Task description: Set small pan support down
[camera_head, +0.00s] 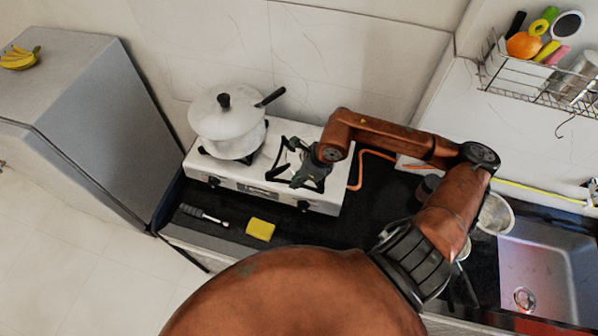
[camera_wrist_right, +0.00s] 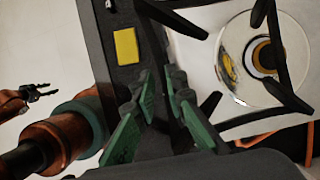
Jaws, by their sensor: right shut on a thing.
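The small pan support (camera_head: 276,162) is a black metal frame with several prongs over the right burner of the white stove (camera_head: 232,175). In the right wrist view the black support (camera_wrist_right: 178,20) surrounds the round silver burner. My right gripper (camera_head: 311,166) is shut on one side of the support; its green-padded fingers (camera_wrist_right: 167,92) also show in the wrist view. Whether the support touches the stove top is hard to tell. My left gripper (camera_wrist_right: 40,92) shows at the left of the wrist view, fingers apart and empty; it is outside the head view.
A white lidded pot (camera_head: 229,130) stands on the left burner. A yellow sponge (camera_head: 260,229) and a dark-handled utensil (camera_head: 204,215) lie on the dark counter in front. An orange hose (camera_head: 362,170) runs right of the stove. A sink (camera_head: 548,265) and dish rack (camera_head: 535,75) are at right.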

